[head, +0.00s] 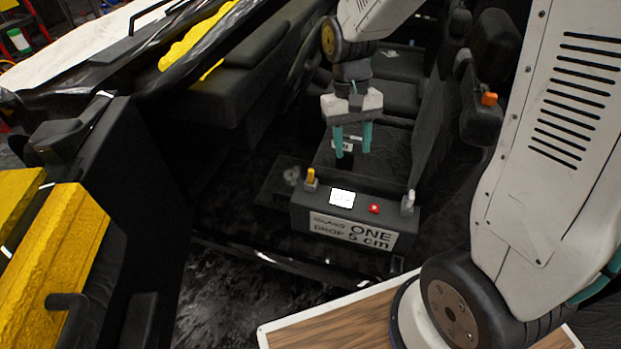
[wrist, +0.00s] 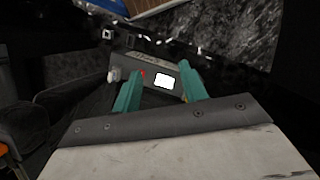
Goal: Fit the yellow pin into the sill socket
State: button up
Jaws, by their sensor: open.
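The yellow pin (head: 311,175) stands upright in a grey holder at the left end of a dark box in the head view. In the wrist view it is mostly hidden behind the right finger, with only a trace of yellow showing. My gripper (head: 352,153) is open and empty, pointing down behind and above the box, to the right of the pin. Its teal fingers (wrist: 158,86) are spread apart in the wrist view. A small block with a pale square (wrist: 107,34) beyond the box may be the sill socket; I cannot tell for certain.
The dark box (head: 300,217) carries a white screen, a red button (head: 374,208) and a white pin (head: 408,201) at its right end. Car seats (head: 390,97) stand behind it. A yellow door panel (head: 55,262) is at the left, and a wooden board (head: 330,325) at the front.

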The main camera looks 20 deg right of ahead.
jog(key=w+a+f+m, duration=0.1)
jog(key=w+f+m, duration=0.1)
jog(key=w+f, duration=0.7)
jog(key=w+f+m, duration=0.1)
jog(key=w+f, duration=0.4)
jog(key=f, duration=0.7)
jog(key=m+t, duration=0.2)
jog(key=t, duration=0.1)
send_over(311, 170)
notch_tip(311, 170, down, 2)
jog(key=shift+s+f, duration=0.1)
jog(key=shift+s, duration=0.05)
jog(key=shift+f+m, duration=0.15)
jog(key=shift+m, duration=0.25)
notch_tip(311, 170, down, 7)
jog(key=shift+f, duration=0.2)
grip_shut()
